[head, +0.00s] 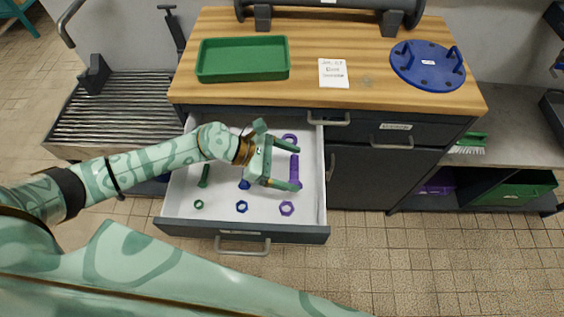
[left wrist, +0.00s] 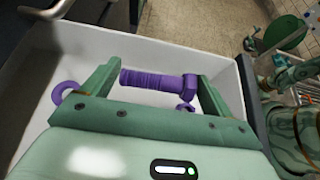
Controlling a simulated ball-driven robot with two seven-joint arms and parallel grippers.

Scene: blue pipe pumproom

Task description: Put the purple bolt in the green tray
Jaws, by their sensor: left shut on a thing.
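The purple bolt (head: 294,168) is in the open white drawer (head: 183,208). My left gripper (head: 297,168) reaches down into the drawer and is shut on the bolt, with one finger at each end of its length. In the left wrist view the bolt (left wrist: 152,79) lies crosswise between the fingers, its head at the right finger. I cannot tell whether it touches the drawer floor. The green tray (head: 243,60) stands on the wooden worktop at its left, empty. My right gripper is not in view.
The drawer also holds a purple nut (head: 287,208), a purple ring (head: 289,138), a blue nut (head: 242,206), a green nut (head: 199,204) and a green bolt (head: 204,175). On the worktop (head: 310,38) are a white card (head: 333,73) and a blue flange (head: 428,68).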

